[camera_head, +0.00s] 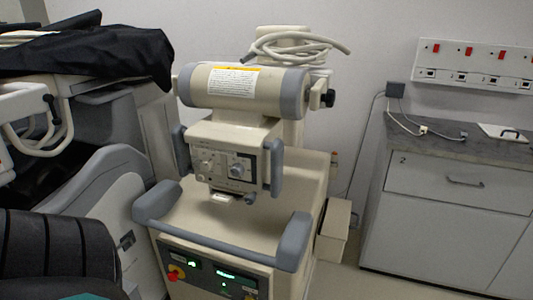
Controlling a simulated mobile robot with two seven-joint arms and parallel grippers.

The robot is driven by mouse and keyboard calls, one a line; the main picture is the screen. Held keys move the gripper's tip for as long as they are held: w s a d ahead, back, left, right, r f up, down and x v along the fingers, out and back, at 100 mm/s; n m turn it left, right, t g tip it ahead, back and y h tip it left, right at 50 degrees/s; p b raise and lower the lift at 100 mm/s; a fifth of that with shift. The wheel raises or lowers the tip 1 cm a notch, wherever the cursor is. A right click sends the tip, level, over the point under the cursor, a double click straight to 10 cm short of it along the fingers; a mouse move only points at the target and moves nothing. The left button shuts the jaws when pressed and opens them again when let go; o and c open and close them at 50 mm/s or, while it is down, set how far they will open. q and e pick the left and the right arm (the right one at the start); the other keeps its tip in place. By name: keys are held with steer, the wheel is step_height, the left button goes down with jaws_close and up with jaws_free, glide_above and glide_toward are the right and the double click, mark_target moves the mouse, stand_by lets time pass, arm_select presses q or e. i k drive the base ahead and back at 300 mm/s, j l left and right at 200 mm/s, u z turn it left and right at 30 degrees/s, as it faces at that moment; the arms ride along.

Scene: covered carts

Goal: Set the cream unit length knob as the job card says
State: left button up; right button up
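The cream unit (232,137) stands in the middle of the head view. Its control box under the horizontal cylinder has a large grey-blue round knob (237,171) at the right of its face. A smaller pale dial (206,164) sits at the left. Their markings are too small to read, so I cannot tell which is the length knob or its setting. A white label with an orange strip (233,79) is on the cylinder; its text is unreadable. I cannot make out a job card for certain. Neither gripper is in view.
A lower panel (209,270) has green displays and a red knob. Grey handle bars (295,243) flank the unit's front. A machine under black cover (90,55) stands left. A grey counter (450,145) at right holds a white item (501,132). Floor shows between unit and cabinet.

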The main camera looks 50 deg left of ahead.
mark_target(238, 169)
steer(key=u, duration=1.4)
steer(key=j, duration=0.1)
steer(key=u, duration=0.05)
